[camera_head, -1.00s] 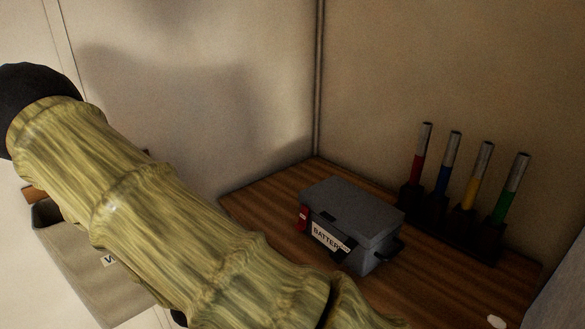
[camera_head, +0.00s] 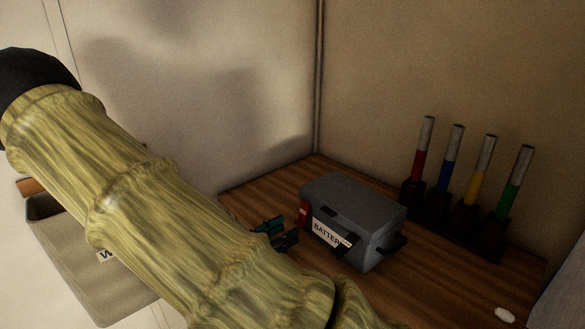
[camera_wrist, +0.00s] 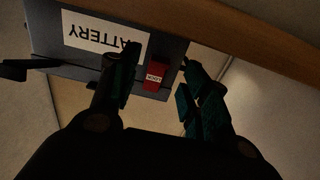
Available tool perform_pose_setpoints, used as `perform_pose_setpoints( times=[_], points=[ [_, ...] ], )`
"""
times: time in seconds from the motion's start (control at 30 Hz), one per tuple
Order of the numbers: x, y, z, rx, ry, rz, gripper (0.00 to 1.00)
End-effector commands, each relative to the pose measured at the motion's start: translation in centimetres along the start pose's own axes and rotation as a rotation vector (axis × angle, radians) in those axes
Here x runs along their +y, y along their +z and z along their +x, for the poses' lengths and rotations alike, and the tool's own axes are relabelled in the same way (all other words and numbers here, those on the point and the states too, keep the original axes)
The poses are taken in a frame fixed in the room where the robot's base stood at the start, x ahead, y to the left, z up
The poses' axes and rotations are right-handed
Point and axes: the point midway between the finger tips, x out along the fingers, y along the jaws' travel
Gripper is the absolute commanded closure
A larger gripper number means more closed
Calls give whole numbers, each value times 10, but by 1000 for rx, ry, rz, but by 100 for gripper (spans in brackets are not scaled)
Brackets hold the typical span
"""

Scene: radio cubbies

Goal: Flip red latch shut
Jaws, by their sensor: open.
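The grey battery box (camera_head: 350,215) sits on the wooden shelf with its lid down. The red latch (camera_head: 304,210) is at the left end of the box's front. In the wrist view, where the box appears upside down, the red latch (camera_wrist: 155,76) bears a small white label. I cannot tell whether it is fully closed. My gripper (camera_head: 276,232) is open and empty, just left of the box. In the wrist view my gripper's (camera_wrist: 160,66) dark teal fingers stand apart on either side of the latch; contact is not clear.
Red, blue, yellow and green silver-topped sticks, including the blue one (camera_head: 450,160), stand in a dark rack behind the box at right. Walls close the back. A grey bin (camera_head: 80,250) hangs at left. A small white object (camera_head: 504,314) lies at front right. My arm hides the front left shelf.

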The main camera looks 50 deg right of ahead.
Motion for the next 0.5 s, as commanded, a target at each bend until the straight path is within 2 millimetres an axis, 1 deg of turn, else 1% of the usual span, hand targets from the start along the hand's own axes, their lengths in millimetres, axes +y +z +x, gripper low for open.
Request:
perform_pose_setpoints(
  times=[0.03, 0.1, 0.2, 0.33, 0.5],
  points=[
    [1, 0, 7, 1, 1, -2, 54],
    [0, 0, 16, 0, 1, -2, 54],
    [0, 0, 25, 0, 0, -1, 54],
    [0, 0, 32, 0, 0, 0, 54],
    [0, 0, 34, 0, -1, 0, 54]
  ],
)
